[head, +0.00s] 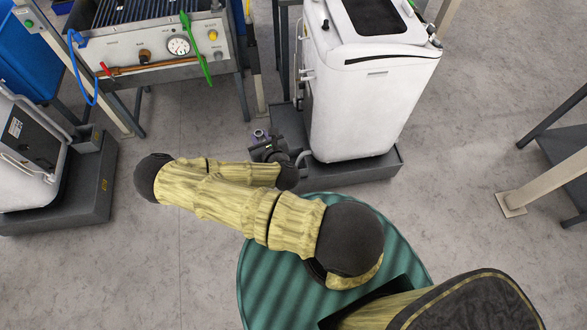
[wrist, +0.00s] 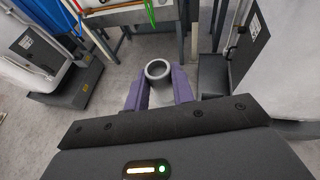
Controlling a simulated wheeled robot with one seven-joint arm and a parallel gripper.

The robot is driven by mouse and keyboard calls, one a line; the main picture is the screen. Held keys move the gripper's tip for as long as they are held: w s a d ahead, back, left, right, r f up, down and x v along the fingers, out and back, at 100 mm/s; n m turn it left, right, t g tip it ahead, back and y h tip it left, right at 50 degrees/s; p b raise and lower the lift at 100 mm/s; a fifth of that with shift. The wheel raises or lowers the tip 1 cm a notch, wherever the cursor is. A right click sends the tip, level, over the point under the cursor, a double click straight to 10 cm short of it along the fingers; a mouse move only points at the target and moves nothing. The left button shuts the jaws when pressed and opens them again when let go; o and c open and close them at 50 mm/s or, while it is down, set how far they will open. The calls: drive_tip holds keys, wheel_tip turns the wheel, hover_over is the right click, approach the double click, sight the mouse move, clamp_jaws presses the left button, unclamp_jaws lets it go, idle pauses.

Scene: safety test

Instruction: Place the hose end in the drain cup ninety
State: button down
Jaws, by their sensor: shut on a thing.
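My gripper (head: 262,140) is at the end of my sleeved arm, low beside the white cabinet's base. In the wrist view its two purple fingers (wrist: 159,90) stand on either side of a pale grey round piece (wrist: 158,65) with an open, ring-shaped mouth. I take this piece for the hose end, shut between the fingers, though its lower part is hidden. I cannot make out a separate drain cup in either view.
The white cabinet (head: 365,100) stands on a dark base (head: 350,172) right of my gripper. A bench unit with a gauge (head: 178,46) stands at the upper left. Another white unit (head: 20,150) is at the far left. Grey floor (head: 200,115) left of my gripper is clear.

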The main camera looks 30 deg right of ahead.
drive_tip(key=w+d+f+b, duration=0.4)
drive_tip(key=d+f+b, duration=0.2)
drive_tip(key=f+b, duration=0.6)
drive_tip(key=w+d+f+b, duration=0.4)
drive_tip(key=d+f+b, duration=0.2)
drive_tip(key=f+b, duration=0.7)
drive_tip(key=w+d+f+b, duration=0.5)
drive_tip(key=f+b, duration=0.8)
drive_tip(key=b, duration=0.5)
drive_tip(key=shift+d+f, duration=0.15)
drive_tip(key=shift+d, duration=0.7)
drive_tip(key=shift+f+b, duration=1.25)
drive_tip(key=shift+f, duration=1.25)
drive_tip(key=shift+f+b, duration=1.3)
drive_tip(key=shift+f, duration=1.3)
